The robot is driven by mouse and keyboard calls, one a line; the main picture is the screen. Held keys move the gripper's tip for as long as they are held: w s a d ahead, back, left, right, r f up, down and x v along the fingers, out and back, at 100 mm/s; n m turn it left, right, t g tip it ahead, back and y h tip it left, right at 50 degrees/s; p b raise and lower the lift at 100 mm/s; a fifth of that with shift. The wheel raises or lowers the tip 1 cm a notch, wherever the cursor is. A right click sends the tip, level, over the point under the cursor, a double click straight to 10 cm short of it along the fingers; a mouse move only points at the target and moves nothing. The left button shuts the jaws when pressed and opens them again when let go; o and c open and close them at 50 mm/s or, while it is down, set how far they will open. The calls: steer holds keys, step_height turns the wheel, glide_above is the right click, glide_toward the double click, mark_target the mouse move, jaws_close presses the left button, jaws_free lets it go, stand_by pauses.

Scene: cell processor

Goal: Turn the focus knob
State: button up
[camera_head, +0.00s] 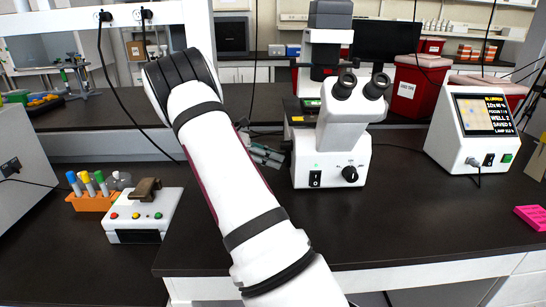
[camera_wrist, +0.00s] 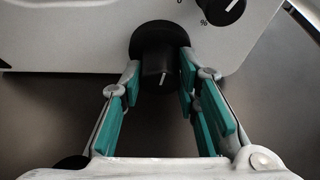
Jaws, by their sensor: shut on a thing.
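The white microscope (camera_head: 330,150) stands on the dark bench, right of my arm. A black dial (camera_head: 350,174) and a switch (camera_head: 315,179) sit on its front; the dial also shows at the top of the wrist view (camera_wrist: 222,8). The black focus knob (camera_wrist: 158,48) sticks out of the microscope's side between my fingers and has a short white mark on its end. My gripper (camera_wrist: 158,78) is shut on this knob, one teal-padded finger on each side. In the head view my gripper (camera_head: 266,154) is at the microscope's left side, partly behind my arm, and the knob cannot be made out.
A white device with a screen (camera_head: 482,130) stands to the right. A small white device with coloured buttons (camera_head: 142,213) and an orange tube rack (camera_head: 94,201) are at the left. A pink rack (camera_head: 532,217) lies at the right edge. The bench in front of the microscope is clear.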

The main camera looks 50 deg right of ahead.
steer(key=n+g+y, duration=0.1)
steer(key=n, duration=0.1)
steer(key=n+g+b, duration=0.1)
steer(key=n, duration=0.1)
steer(key=shift+w+y, duration=0.15)
steer(key=shift+y, duration=0.25)
steer(key=shift+d, duration=0.1)
stand_by(0.4)
steer(key=o, duration=1.2)
steer(key=shift+v, duration=5.95)
steer(key=shift+f, duration=0.1)
